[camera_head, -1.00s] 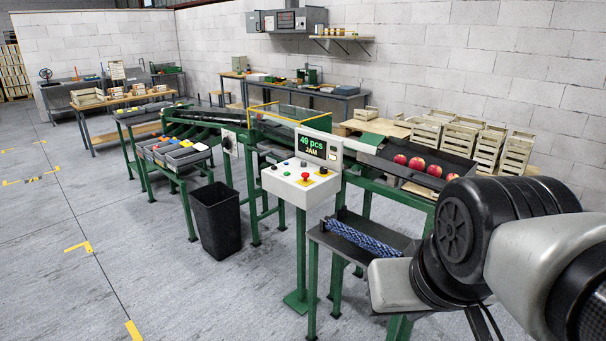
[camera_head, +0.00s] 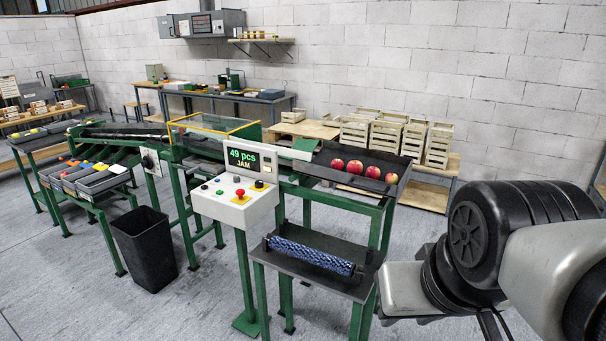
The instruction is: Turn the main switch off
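A light plate with a dark round knob (camera_head: 149,160) is on the side of the green sorting machine, left of the control box; it looks like a rotary switch, but its setting is too small to read. The white control box (camera_head: 234,205) has a red button on a yellow base (camera_head: 240,194), a black knob on yellow (camera_head: 259,185), and small green, blue and dark buttons. Its display (camera_head: 244,163) reads "49 pcs JAM". My arm shows at the lower right, well apart from both; my gripper is not in view.
A side table (camera_head: 330,284) with a blue patterned roller (camera_head: 311,256) stands in front of the machine. A black bin (camera_head: 144,248) stands on the floor at left. Red apples (camera_head: 355,167) lie in a dark chute (camera_head: 400,188). Wooden crates (camera_head: 440,146) stand behind. Front floor is clear.

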